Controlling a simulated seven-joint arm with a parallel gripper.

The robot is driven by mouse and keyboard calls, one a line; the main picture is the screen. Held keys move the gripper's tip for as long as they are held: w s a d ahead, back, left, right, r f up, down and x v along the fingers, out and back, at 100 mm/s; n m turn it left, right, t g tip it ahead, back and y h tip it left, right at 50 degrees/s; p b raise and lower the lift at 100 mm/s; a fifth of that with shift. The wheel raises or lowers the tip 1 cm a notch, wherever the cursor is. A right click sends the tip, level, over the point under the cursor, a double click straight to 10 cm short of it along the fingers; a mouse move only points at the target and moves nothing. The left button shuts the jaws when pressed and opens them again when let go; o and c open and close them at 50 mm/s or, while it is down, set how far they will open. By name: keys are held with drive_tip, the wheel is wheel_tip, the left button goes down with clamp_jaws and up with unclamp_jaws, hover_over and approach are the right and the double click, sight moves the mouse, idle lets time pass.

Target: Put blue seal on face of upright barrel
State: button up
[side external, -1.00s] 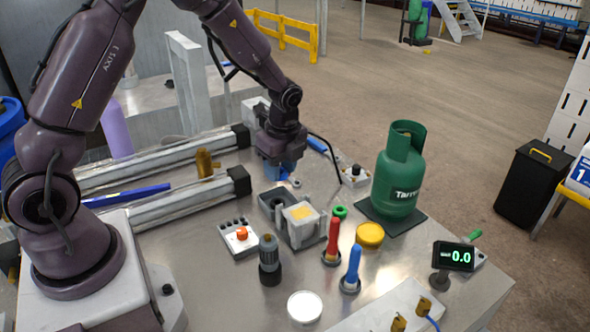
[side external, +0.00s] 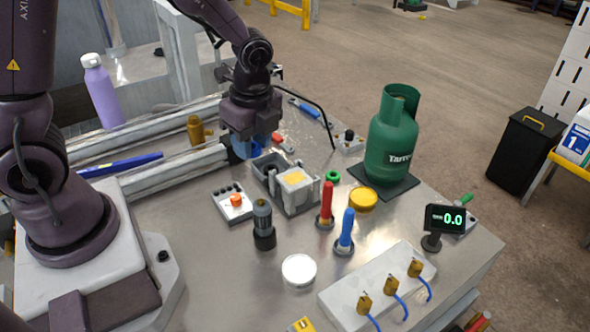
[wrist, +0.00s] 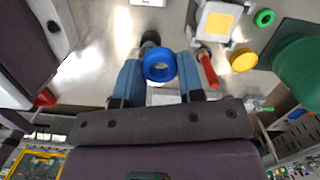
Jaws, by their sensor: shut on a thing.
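The blue seal (wrist: 158,65) is a thick blue ring. In the wrist view it sits between the two blue fingers of my gripper (wrist: 157,80), its hole facing the camera. In the side view my gripper (side external: 240,148) is above the bench, by the near rail's end, and its fingers mostly hide the seal. The likely barrel is an upright dark cylinder with a grey upper part (side external: 262,222), standing on the bench in front of the clamp block. It is well apart from my gripper. In the wrist view a dark round part (wrist: 150,38) shows just beyond the seal, possibly the barrel.
A green gas cylinder (side external: 390,145) stands behind right.

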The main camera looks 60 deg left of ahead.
drive_tip(key=w+f, duration=0.2)
drive_tip(key=w, duration=0.3)
hover_over(294, 178)
drive_tip(key=f, duration=0.5)
drive_tip(key=shift+s+d+f, duration=0.15)
drive_tip(key=shift+d+f, duration=0.05)
drive_tip(key=shift+f, duration=0.05)
drive_tip(key=shift+w+f, duration=0.15)
drive_tip(key=shift+f, duration=0.75)
drive_tip(key=shift+w+f, duration=0.1)
drive_tip(key=shift+f, duration=0.8)
drive_tip(key=shift+f, duration=0.1)
drive_tip(key=o, duration=0.6)
